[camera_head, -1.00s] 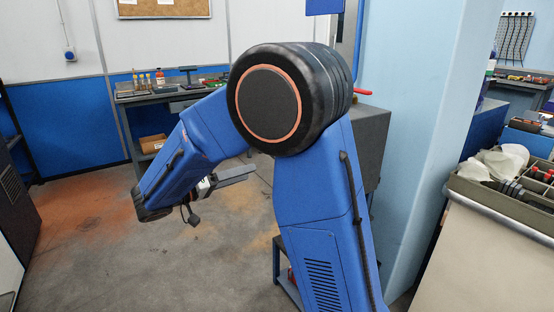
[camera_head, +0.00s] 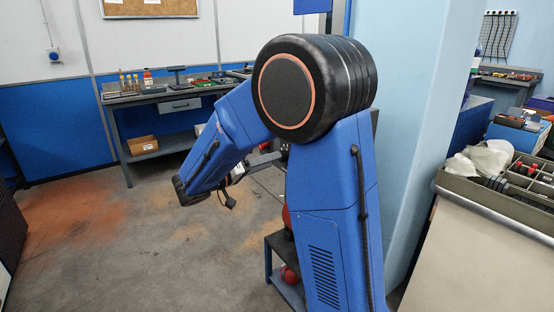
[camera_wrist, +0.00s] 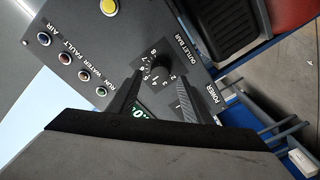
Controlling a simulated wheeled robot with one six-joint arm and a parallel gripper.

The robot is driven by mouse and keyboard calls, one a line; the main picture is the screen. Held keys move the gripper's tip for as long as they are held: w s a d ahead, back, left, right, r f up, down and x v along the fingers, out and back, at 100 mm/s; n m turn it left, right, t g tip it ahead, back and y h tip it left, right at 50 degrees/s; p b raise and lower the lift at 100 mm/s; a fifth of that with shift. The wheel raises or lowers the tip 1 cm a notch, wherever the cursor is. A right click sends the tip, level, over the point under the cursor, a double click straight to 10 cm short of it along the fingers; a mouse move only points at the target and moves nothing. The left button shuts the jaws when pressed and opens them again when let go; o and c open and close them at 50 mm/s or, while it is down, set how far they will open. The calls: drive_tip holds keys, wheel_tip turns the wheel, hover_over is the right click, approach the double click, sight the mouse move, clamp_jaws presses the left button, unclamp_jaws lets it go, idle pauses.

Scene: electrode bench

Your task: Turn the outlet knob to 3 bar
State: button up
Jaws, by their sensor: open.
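The outlet knob (camera_wrist: 158,70) is a small dark round knob on a dark control panel (camera_wrist: 112,58) in the wrist view. White numbers ring it, and the label OUTLET BAR is printed beside it. Where its pointer stands is too small and dark to tell. My gripper (camera_wrist: 157,88) is open, one finger on each side below the knob in the picture. Nothing is between its fingertips; whether they touch the panel, I cannot tell. Part of a green-lit display (camera_wrist: 140,113) shows between the fingers, its reading mostly hidden. In the head view my arm hides the panel.
The panel also carries a yellow button (camera_wrist: 109,7), several small lamps and a POWER marking. In the head view, a bench (camera_head: 170,98) stands at the back left, a pale blue column (camera_head: 410,110) behind my arm, and an organiser tray (camera_head: 470,191) at right. Floor at left is clear.

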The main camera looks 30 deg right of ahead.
drive_tip(key=shift+w+d, duration=0.15)
drive_tip(key=shift+d, duration=1.85)
drive_tip(key=c, duration=1.1)
